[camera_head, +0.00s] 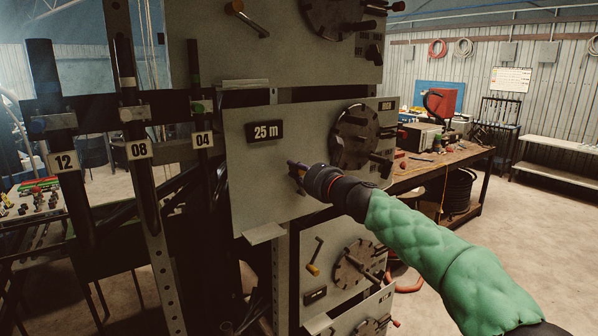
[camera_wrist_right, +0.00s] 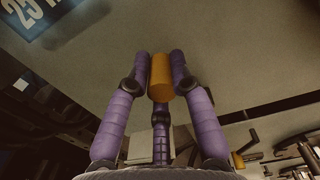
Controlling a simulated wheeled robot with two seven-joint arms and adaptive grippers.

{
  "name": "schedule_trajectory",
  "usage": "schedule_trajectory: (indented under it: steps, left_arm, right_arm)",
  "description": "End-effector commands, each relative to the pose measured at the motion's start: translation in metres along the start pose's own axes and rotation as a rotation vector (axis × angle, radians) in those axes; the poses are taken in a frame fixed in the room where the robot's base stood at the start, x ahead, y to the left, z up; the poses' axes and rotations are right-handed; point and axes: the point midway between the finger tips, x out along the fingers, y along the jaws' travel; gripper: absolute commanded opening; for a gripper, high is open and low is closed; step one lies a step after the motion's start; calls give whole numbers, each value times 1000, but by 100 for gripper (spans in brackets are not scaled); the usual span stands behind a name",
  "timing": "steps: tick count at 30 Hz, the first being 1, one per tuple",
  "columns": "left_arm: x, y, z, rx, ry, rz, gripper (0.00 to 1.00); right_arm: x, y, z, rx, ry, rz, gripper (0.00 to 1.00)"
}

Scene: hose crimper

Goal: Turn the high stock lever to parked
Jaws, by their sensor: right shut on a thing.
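My right gripper (camera_head: 298,172) is at the front of the grey panel (camera_head: 255,210) marked 25 m, below its label (camera_head: 265,131). In the right wrist view its purple fingers (camera_wrist_right: 162,75) are shut around an orange cylindrical lever grip (camera_wrist_right: 161,80). The gripper hides this lever in the head view, so its angle cannot be told. Another lever with a yellow knob (camera_head: 236,7) is on the panel above, and one more (camera_head: 313,269) is on a panel below. I cannot read which lever is named high stock. My left gripper is out of view.
A dark round turret (camera_head: 357,137) with pegs sits right of my gripper on the same panel. Dark upright tubes tagged 12, 08 and 04 (camera_head: 202,140) stand at the left. A workbench (camera_head: 440,165) is behind my right arm. Open floor lies at the right.

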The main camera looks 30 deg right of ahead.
Motion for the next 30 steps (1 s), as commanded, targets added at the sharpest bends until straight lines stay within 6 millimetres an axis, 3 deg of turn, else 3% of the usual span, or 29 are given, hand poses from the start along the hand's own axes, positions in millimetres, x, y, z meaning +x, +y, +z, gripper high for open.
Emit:
schedule_trajectory:
  steps: [11, 30]
  left_arm:
    - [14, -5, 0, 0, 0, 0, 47]
    - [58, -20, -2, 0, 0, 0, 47]
  right_arm:
    - [-1, 11, -2, -120, -7, 1, 0]
    - [-1, 47, -26, -584, -6, 0, 0]
